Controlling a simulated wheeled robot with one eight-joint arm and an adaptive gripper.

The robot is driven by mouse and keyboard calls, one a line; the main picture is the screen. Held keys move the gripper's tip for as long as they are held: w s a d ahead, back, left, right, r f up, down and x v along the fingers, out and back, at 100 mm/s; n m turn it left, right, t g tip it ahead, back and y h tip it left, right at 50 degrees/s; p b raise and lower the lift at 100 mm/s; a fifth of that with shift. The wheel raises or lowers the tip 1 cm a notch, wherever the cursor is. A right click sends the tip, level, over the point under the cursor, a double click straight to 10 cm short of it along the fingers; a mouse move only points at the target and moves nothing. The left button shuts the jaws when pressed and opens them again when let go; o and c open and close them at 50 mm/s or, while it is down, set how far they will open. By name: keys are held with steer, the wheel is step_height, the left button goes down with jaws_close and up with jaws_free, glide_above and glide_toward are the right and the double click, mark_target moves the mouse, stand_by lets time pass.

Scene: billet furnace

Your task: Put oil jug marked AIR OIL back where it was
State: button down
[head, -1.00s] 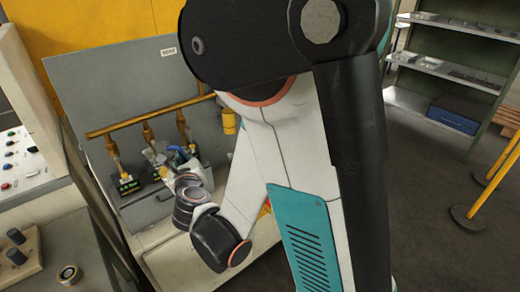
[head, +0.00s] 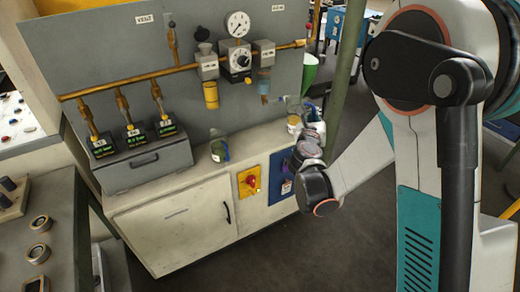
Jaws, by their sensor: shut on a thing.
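My gripper (head: 312,128) is at the right end of the cabinet top, beyond my wrist, which hides much of it. It is shut on a small pale, clear jug (head: 294,122) with yellowish contents, which I take for the oil jug. The AIR OIL marking cannot be read. A blue part shows beside the gripper. Another clear jug (head: 218,151) with a blue handle stands upright on the cabinet top, left of my gripper and apart from it; its marking cannot be read either. Whether the held jug touches the surface cannot be told.
The white cabinet (head: 180,228) carries a grey panel with a brass pipe (head: 130,85), a gauge (head: 238,24) and hanging bowls. A grey box (head: 145,167) stands at its left. A green funnel (head: 309,72) and a green post (head: 345,80) are close to my gripper. Cabinet top between the jugs is clear.

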steer(key=shift+t, duration=0.3)
steer(key=w+a+f, duration=0.1)
steer(key=w, duration=0.1)
steer(key=w+a+f+b, duration=0.1)
steer(key=w+a+f, duration=0.2)
steer(key=w, duration=0.2)
steer(key=shift+a+f, duration=0.15)
steer(key=shift+f, duration=0.05)
steer(key=w+a+f+t+y+b, duration=0.1)
steer(key=w+a+f+y+b, duration=0.25)
steer(key=w+a+f, duration=0.8)
steer(key=shift+h, duration=0.35)
steer(key=f+b, duration=0.1)
steer(key=f, duration=0.1)
steer(key=s+a+f+b, duration=0.1)
steer(key=f, duration=0.2)
steer(key=f+b, duration=0.2)
steer(key=f, duration=0.1)
steer(key=shift+s+a+f, duration=0.1)
steer(key=shift+s+a, duration=0.25)
steer(key=shift+a, duration=0.05)
steer(key=c, duration=2.2)
jaws_free()
steer(key=o, duration=0.5)
